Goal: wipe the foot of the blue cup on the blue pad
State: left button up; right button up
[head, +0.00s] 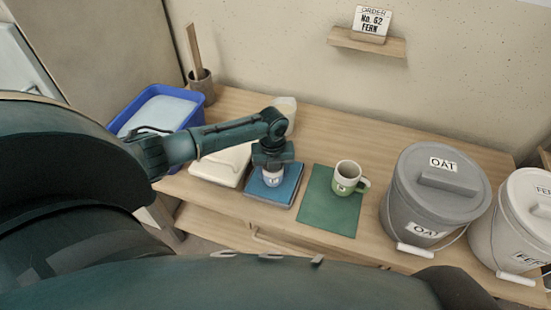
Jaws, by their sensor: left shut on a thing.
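The blue cup (272,177), pale with a small blue label, is in my left gripper (272,164), which is shut on it from above. The gripper hides the cup's upper part. The cup is over the blue pad (290,189), a dark-rimmed square near the table's front edge. I cannot tell whether its foot touches the pad. My right gripper is not in view.
A green mat (320,213) bears a white and green mug (346,176). Grey OAT bucket (435,195) and a pale bucket (525,220) stand right. A blue basin (196,119), cream block (221,166) and pale container (287,108) are left and behind.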

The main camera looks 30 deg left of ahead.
pick_arm(q)
jog(key=shift+s+d+r+p, duration=0.1)
jog(key=shift+s+r+p, duration=0.05)
jog(key=shift+s+p, duration=0.45)
jog(key=shift+s+d, duration=0.1)
jog(key=shift+s, duration=0.25)
jog(key=shift+w+f+b, duration=0.3)
jog(key=shift+w+b, duration=0.4)
jog(key=shift+w, duration=0.05)
jog(key=shift+w+a+b, duration=0.35)
jog(key=shift+w+b, duration=0.3)
jog(key=shift+w+a+b, duration=0.15)
jog(key=shift+w+b, duration=0.45)
jog(key=shift+w+a+f+b, duration=0.1)
jog(key=shift+w+a+b, duration=0.05)
jog(key=shift+w+b, duration=0.55)
jog(key=shift+w+a+b, duration=0.15)
jog(key=shift+w+b, duration=0.5)
jog(key=shift+b, duration=0.05)
jog(key=shift+r, duration=0.2)
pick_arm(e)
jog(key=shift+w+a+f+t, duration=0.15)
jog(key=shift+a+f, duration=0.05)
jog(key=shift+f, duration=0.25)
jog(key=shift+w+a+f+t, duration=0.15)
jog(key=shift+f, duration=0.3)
